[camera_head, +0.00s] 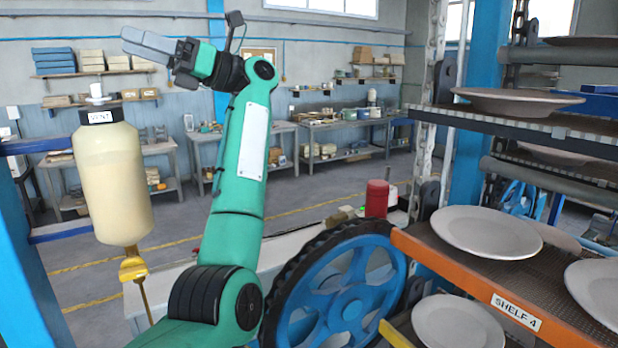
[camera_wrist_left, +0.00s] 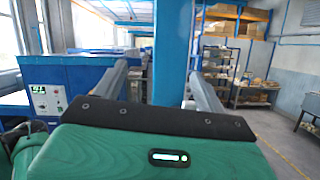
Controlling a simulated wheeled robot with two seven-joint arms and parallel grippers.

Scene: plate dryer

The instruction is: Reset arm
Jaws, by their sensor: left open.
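My left arm rises through the middle of the head view, green with dark joints. Its left gripper (camera_head: 148,46) is raised high at the upper left, pointing left, well above the floor and away from the plates. In the left wrist view the left gripper's (camera_wrist_left: 155,72) two grey fingers stand wide apart with nothing between them. My right arm and gripper do not show in either view.
At the right, a rack with an orange-edged shelf (camera_head: 456,264) holds plates (camera_head: 487,232). A cream bottle (camera_head: 112,185) hangs at the left. A blue wheel (camera_head: 345,292) stands beside my arm. A blue post (camera_wrist_left: 170,50) is beyond the fingers. Workbenches line the back wall.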

